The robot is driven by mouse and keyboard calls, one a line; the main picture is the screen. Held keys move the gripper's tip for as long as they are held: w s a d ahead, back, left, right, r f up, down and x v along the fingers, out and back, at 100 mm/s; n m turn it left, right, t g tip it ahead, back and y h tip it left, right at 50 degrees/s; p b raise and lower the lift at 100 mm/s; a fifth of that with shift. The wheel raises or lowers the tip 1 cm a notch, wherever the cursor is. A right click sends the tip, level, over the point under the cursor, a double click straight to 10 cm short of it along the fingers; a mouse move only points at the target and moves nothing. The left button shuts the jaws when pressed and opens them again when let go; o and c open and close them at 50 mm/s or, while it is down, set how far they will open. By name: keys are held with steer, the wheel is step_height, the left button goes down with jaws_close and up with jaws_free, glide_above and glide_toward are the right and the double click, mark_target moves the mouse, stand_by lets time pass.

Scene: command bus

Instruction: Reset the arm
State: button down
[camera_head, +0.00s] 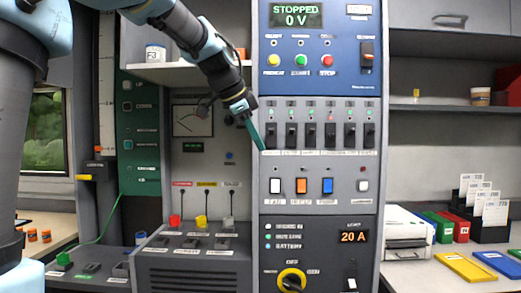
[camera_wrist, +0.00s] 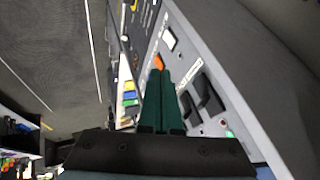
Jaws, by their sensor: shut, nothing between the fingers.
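My arm reaches in from the upper left of the head view. My gripper (camera_head: 261,148) points down and right, with its long teal fingers in front of the left end of the black breaker row (camera_head: 311,135) on the grey panel. In the wrist view the gripper (camera_wrist: 159,73) has its two fingers side by side and closed, with nothing seen between them. The fingers hide part of the panel there. I cannot tell whether the tips touch the panel.
White, orange and blue rocker switches (camera_head: 301,186) sit below the breakers. Above, the blue panel's display (camera_head: 295,15) reads STOPPED, 0 V. A counter at right holds a printer (camera_head: 407,228) and coloured trays.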

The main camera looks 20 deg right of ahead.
steer(key=shift+f, duration=0.1)
stand_by(0.3)
steer(key=w+a+f+n+y, duration=0.1)
steer(key=a+f+n+y, duration=0.3)
steer(key=a+f+n, duration=1.15)
steer(key=s+a+f+n+y, duration=0.1)
steer(key=s+a+f+n, duration=0.1)
steer(key=s+a+f, duration=0.3)
steer(key=s+a+f+n+g+y, duration=0.1)
steer(key=s+a+f, duration=0.5)
steer(key=a+f, duration=0.6)
steer(key=shift+a+n+y, duration=0.3)
steer(key=shift+a+n, duration=0.1)
steer(key=shift+n, duration=0.45)
steer(key=shift+d, duration=0.1)
